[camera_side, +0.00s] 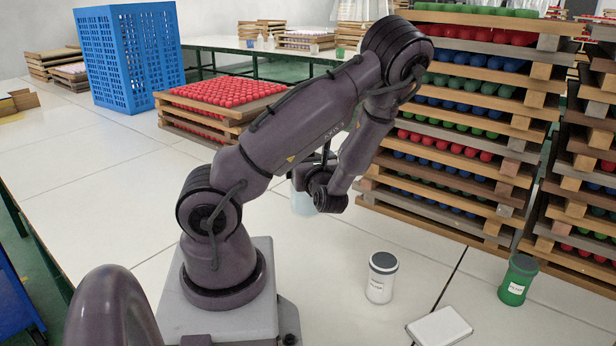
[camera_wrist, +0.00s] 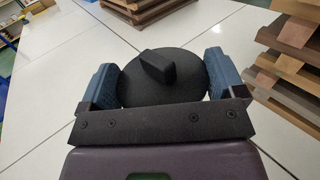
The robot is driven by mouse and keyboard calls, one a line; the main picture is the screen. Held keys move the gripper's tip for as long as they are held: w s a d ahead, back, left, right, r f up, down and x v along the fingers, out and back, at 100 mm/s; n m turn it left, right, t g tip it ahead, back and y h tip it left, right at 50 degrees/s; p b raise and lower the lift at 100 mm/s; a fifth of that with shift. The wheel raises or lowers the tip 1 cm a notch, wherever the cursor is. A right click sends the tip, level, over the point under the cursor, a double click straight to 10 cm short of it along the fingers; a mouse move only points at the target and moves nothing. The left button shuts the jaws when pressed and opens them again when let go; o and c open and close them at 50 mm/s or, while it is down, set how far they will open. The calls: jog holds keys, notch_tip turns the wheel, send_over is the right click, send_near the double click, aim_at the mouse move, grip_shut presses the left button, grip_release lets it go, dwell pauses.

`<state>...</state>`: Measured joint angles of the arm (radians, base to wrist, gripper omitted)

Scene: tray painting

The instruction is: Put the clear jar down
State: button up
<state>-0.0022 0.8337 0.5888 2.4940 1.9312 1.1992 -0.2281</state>
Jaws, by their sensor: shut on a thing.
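The clear jar (camera_side: 303,203) shows in the side view as a pale see-through body, partly hidden behind my arm. I cannot tell whether its base touches the table. In the wrist view a round dark lid with a raised bar handle (camera_wrist: 160,70) fills the space between the fingers. My gripper (camera_wrist: 160,82) is shut on the jar, with one blue-padded finger on each side of the lid. In the side view my gripper is mostly hidden by the arm.
The white table (camera_side: 90,195) is clear at left. A white jar (camera_side: 380,285) and a green jar (camera_side: 514,283) stand at front right, near a flat white slab (camera_side: 440,327). Stacked wooden trays (camera_side: 450,135) rise behind. Trays of red balls (camera_side: 225,95) and a blue crate (camera_side: 130,60) stand behind left.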

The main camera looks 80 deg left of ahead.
jog(key=shift+w+d+r, duration=0.15)
jog(key=shift+w+r, duration=0.1)
jog(key=shift+r, duration=0.2)
jog(key=w+d+r+m+t, duration=0.1)
jog(key=w+d+r+t, duration=0.15)
jog(key=w+d, duration=0.4)
jog(key=w+a+f, duration=0.8)
jog(key=f, duration=0.4)
jog(key=shift+w+a, duration=0.15)
jog(key=shift+w, duration=0.05)
jog(key=shift+f, duration=0.15)
